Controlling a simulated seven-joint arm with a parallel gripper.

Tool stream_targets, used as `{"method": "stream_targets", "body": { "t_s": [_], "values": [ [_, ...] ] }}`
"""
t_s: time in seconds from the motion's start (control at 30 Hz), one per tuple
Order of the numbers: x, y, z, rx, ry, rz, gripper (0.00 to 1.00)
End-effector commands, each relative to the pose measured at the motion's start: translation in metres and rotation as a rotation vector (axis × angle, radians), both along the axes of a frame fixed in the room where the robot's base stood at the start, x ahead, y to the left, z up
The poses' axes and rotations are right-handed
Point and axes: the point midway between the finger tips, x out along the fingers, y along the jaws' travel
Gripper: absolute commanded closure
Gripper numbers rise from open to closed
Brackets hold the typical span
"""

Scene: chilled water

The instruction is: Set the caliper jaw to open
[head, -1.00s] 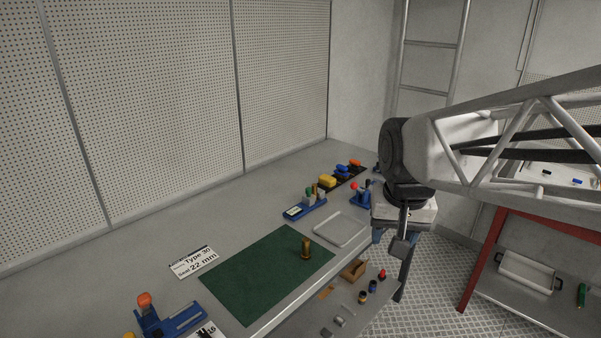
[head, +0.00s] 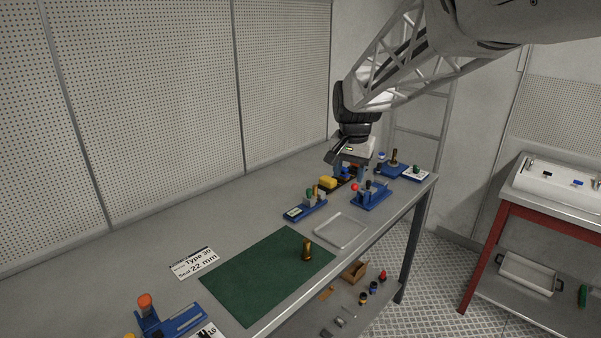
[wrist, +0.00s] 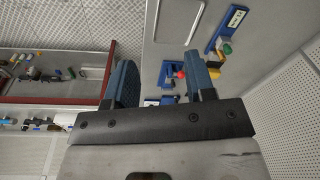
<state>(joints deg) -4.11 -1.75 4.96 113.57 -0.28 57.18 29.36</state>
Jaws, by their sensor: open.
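My gripper (head: 338,153) is in the air over the far end of the grey workbench. In the wrist view its two blue fingers (wrist: 160,65) are apart with nothing between them. I cannot tell for certain which fixture is the caliper. My gripper touches neither.
A green mat (head: 255,278) bears a brass cylinder (head: 307,250). A shallow tray (head: 341,231) lies near the front edge. A yellow block (head: 327,182) and another blue fixture (head: 391,170) are farther back. A blue fixture with an orange knob (head: 170,318) stands at the near left.

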Motion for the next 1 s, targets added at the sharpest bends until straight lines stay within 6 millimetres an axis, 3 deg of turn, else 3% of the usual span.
{"method": "stream_targets", "body": {
  "t_s": [0.53,1.0],
  "values": [
    [0.131,0.033,-0.046,0.012,0.049,-0.148,0.50],
    [0.232,0.065,-0.109,0.016,0.087,-0.278,0.50]
  ]
}}
